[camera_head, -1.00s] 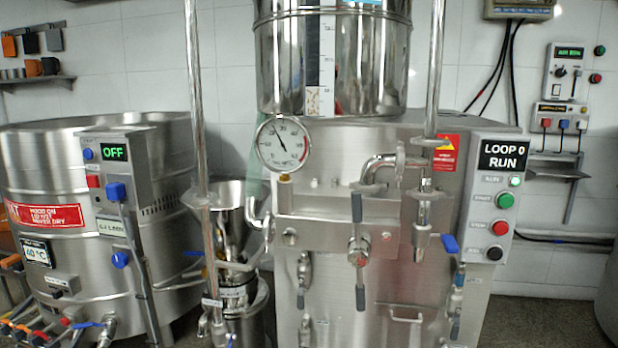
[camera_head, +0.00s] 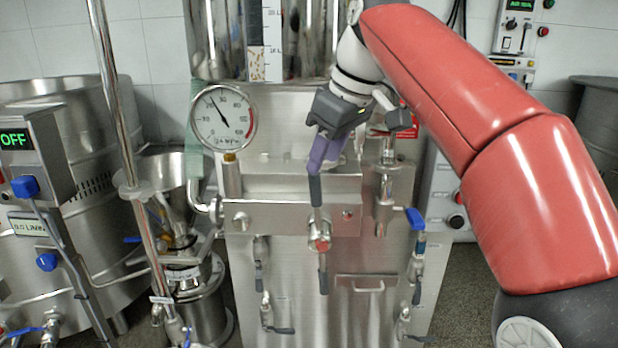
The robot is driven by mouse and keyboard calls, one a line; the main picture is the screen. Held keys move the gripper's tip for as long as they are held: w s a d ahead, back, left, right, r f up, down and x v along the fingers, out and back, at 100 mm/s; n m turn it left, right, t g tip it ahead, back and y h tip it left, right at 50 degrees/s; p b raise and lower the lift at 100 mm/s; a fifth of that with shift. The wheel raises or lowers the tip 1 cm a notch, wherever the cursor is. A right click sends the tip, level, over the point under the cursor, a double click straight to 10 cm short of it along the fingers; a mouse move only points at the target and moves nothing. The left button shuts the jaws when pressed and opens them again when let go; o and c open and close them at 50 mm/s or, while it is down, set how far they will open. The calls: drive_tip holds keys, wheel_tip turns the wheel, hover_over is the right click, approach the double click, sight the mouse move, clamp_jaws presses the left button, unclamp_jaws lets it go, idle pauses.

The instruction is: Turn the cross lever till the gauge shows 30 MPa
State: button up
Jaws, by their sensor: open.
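The cross lever (camera_head: 320,233) is on the front of the steel machine. One dark-tipped arm points up (camera_head: 315,191) and one points down; any other arms are hard to make out. My gripper (camera_head: 320,168), with purple fingers, is open at the tip of the upper lever arm. I cannot tell whether it touches it. The round white gauge (camera_head: 223,117) is to the upper left of the lever. Its needle points up and left, just left of the top; the exact reading is too small to tell.
A blue-handled valve (camera_head: 415,218) is right of the lever. A vertical steel pipe (camera_head: 118,120) and a funnel vessel (camera_head: 165,180) stand at left. A drum with an OFF display (camera_head: 14,139) is farther left. My red arm covers the right side.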

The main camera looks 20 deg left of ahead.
sight(312, 188)
drive_tip(key=b+x, duration=0.2)
drive_tip(key=x, duration=0.5)
drive_tip(key=shift+a+f, duration=0.2)
drive_tip(key=shift+f, duration=0.05)
clamp_jaws()
